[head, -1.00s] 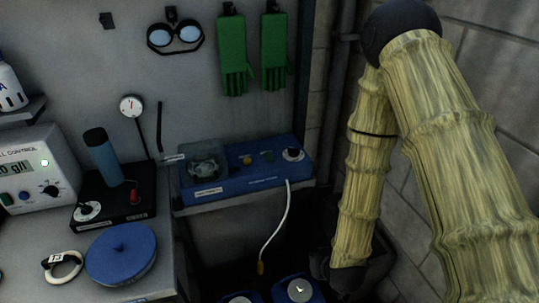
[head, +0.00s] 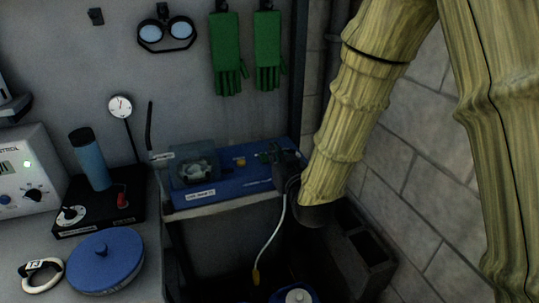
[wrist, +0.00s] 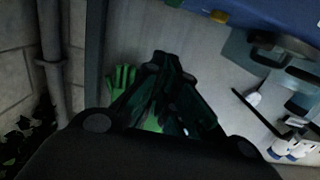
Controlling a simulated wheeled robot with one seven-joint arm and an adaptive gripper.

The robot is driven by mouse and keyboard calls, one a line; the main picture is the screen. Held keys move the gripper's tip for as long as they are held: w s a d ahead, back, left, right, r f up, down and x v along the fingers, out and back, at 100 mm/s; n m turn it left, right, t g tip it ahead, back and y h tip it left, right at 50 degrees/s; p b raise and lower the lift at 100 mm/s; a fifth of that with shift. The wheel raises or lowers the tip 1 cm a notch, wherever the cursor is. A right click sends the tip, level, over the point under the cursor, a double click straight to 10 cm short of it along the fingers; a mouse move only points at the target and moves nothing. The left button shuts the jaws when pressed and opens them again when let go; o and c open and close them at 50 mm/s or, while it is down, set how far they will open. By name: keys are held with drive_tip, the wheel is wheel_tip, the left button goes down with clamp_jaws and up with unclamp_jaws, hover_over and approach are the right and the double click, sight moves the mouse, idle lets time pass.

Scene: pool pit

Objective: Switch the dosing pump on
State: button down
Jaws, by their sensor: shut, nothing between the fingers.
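The dosing pump (head: 228,190) is a blue box on a shelf against the grey wall, with a clear-covered pump head (head: 194,172) at its left. A yellow-orange button (head: 240,161) shows on its top. My gripper (head: 270,154) is shut and empty, over the right part of the pump, hiding the dial there and most of the green button area. I cannot tell whether it touches the pump. In the wrist view, my gripper (wrist: 163,62) points toward the pump (wrist: 285,14), whose yellow button (wrist: 220,16) shows at the top edge.
Green gloves (head: 233,55) and goggles (head: 166,32) hang above. A bench at left holds a black stirrer (head: 98,212), a white control box (head: 22,178) and a blue lid (head: 104,262). A white hose (head: 270,240) hangs below the pump; a block wall stands at right.

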drive_tip(key=p, duration=0.2)
hover_over(265, 159)
drive_tip(key=shift+s+f, duration=0.3)
drive_tip(key=shift+s, duration=0.15)
drive_tip(key=shift+w+f+p, duration=0.2)
drive_tip(key=shift+f+p, duration=0.15)
drive_tip(key=shift+f, duration=0.55)
drive_tip(key=shift+w+f, duration=0.2)
drive_tip(key=shift+f, duration=1)
drive_tip(key=shift+p, duration=0.35)
